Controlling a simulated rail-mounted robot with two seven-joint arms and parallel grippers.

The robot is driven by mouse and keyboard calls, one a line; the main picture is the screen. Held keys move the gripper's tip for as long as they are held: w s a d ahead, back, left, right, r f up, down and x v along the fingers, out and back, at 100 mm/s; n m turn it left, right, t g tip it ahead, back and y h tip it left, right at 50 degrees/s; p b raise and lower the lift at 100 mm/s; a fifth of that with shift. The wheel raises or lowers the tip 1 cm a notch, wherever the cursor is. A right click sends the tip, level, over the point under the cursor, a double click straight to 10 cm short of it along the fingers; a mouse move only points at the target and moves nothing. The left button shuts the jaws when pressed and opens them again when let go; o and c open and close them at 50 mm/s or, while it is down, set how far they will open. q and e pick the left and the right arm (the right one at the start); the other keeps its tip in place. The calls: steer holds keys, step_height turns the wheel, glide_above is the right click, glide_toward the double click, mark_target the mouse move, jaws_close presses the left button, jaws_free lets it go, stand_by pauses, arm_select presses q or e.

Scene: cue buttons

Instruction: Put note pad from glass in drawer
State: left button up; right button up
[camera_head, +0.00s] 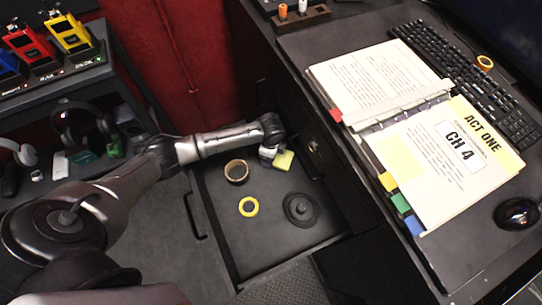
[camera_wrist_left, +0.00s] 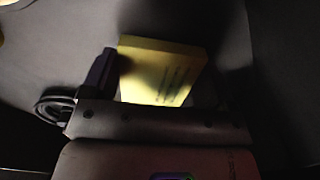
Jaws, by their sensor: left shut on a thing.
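The yellow note pad (camera_head: 284,160) is at my left gripper (camera_head: 272,156), over the far part of the open drawer (camera_head: 265,250). In the left wrist view the note pad (camera_wrist_left: 165,72) shows between the fingers of my left gripper (camera_wrist_left: 150,88), which is shut on it. Whether the pad touches the drawer floor I cannot tell. I cannot make out a glass. My right gripper is not in view.
The drawer also holds a tape roll (camera_head: 236,171), a yellow ring (camera_head: 249,206) and a black round object (camera_head: 300,208). The desk at right bears an open binder (camera_head: 425,180), a keyboard (camera_head: 465,80) and a mouse (camera_head: 516,213). A shelf with headphones (camera_head: 82,122) stands left.

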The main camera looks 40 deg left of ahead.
arm_select(q)
step_height(320, 180, down, 2)
steer(key=shift+s+d, duration=0.1)
steer(key=shift+r, duration=0.1)
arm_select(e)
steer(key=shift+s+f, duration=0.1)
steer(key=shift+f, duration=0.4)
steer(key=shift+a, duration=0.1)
arm_select(q)
steer(key=o, duration=0.8)
steer(key=shift+o, duration=0.2)
step_height(320, 180, up, 10)
steer(key=p, duration=0.4)
steer(key=shift+r+p, duration=0.15)
steer(key=shift+p, duration=0.15)
steer(key=shift+r+p, duration=0.3)
steer(key=shift+r, duration=0.55)
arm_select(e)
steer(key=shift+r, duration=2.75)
